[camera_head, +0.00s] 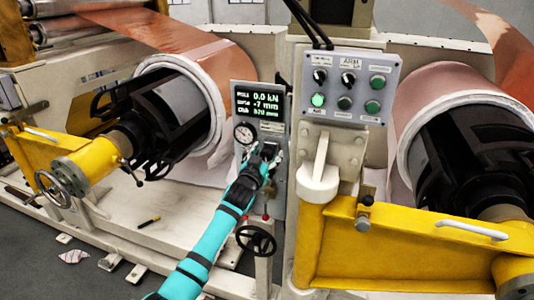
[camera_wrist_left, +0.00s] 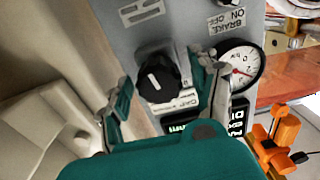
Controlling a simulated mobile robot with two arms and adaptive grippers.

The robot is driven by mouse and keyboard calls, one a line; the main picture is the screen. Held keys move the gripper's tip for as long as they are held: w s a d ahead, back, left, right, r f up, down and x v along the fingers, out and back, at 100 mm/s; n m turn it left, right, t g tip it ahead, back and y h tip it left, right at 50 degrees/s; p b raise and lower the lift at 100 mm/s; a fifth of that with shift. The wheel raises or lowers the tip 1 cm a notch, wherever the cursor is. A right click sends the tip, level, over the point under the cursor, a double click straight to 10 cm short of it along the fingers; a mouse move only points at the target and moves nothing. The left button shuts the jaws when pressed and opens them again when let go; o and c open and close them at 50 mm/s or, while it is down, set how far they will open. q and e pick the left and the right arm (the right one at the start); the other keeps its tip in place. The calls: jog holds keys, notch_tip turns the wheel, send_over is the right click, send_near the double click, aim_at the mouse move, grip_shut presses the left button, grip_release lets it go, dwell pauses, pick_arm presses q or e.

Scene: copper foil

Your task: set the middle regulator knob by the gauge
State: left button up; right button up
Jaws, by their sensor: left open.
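A black regulator knob (camera_wrist_left: 157,80) with a white pointer line sits on the grey panel in the left wrist view. The round white gauge (camera_wrist_left: 238,66) with a reddish needle is beside it; its reading is too small to tell. In the head view the gauge (camera_head: 244,133) sits below the display (camera_head: 261,103), which reads 0.0 kN and -7 mm. My left gripper (camera_head: 264,158) is at the panel, below the gauge, and hides the knob there. In the wrist view its open fingers (camera_wrist_left: 165,77) lie on either side of the knob; I cannot tell whether they touch it.
A button box (camera_head: 345,87) with a lit green button stands right of the panel. A black handwheel (camera_head: 256,240) is below the panel. Copper foil rolls (camera_head: 195,60) flank it on both sides. A yellow arm (camera_head: 410,250) fills the lower right.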

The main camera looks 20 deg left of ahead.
pick_arm(q)
jog(key=c, duration=1.2)
jog(key=shift+o, duration=0.2)
jog(key=shift+m, duration=0.4)
jog(key=m, duration=0.5)
jog(key=shift+m, duration=0.3)
jog(key=m, duration=0.5)
jog(key=shift+d+m, duration=0.15)
jog(key=shift+m, duration=0.15)
